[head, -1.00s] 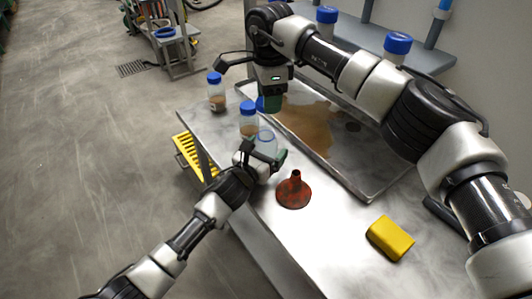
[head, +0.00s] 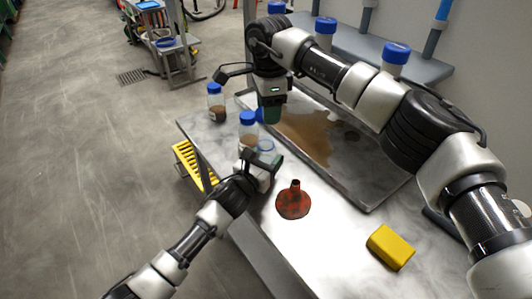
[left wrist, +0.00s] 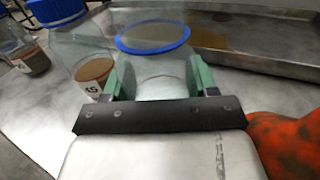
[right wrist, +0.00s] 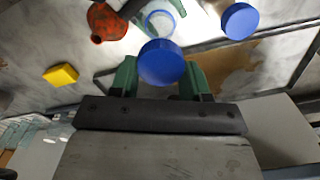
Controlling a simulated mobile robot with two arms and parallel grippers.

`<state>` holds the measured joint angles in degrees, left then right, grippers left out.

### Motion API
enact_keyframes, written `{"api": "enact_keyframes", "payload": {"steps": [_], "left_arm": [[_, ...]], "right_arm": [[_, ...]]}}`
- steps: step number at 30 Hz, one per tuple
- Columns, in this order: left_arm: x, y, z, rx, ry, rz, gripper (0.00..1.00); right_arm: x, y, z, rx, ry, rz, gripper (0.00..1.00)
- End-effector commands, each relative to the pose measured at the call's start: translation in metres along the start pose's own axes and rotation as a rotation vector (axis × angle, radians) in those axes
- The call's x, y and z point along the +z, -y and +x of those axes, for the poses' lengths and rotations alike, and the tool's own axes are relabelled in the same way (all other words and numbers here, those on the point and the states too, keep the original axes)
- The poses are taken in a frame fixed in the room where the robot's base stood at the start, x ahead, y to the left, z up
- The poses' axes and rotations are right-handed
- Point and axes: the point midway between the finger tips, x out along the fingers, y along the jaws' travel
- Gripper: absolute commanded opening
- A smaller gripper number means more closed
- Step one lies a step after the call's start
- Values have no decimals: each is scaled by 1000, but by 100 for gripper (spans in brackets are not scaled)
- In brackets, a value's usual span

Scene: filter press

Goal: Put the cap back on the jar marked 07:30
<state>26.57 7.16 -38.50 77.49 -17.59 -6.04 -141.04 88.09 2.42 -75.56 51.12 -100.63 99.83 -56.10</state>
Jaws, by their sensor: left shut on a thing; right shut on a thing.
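An open clear jar (head: 266,147) with a blue ring at its mouth stands on the metal table; its blue ring (left wrist: 152,37) is close in the left wrist view. My left gripper (head: 262,160) is shut around this jar, green fingers at its sides (left wrist: 158,82). I cannot read a label on it. My right gripper (head: 271,112) is shut on a blue cap (right wrist: 162,62), also visible in the head view (head: 260,115). The cap is above and beyond the jar, apart from its mouth. In the right wrist view the open jar (right wrist: 160,18) shows just past the cap.
Two blue-capped jars with brown contents, a near one (head: 248,122) and a far one (head: 215,102), stand beyond the open jar. A red funnel (head: 293,203) and yellow block (head: 390,247) are on the table. A stained tray (head: 368,205) lies right; capped jars (head: 395,55) stand on a shelf.

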Motion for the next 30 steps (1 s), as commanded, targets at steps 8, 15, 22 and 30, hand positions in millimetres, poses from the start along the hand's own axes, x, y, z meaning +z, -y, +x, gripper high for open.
{"api": "enact_keyframes", "payload": {"steps": [8,15,22,30], "left_arm": [[0,0,0,0,0,0,16],[0,0,0,0,0,0,16],[0,0,0,0,0,0,16],[0,0,0,0,0,0,16]], "right_arm": [[-1,-1,39,3,0,1,25],[-1,0,48,0,0,1,25],[-1,0,47,0,0,0,25],[-1,-1,54,2,0,0,25]]}}
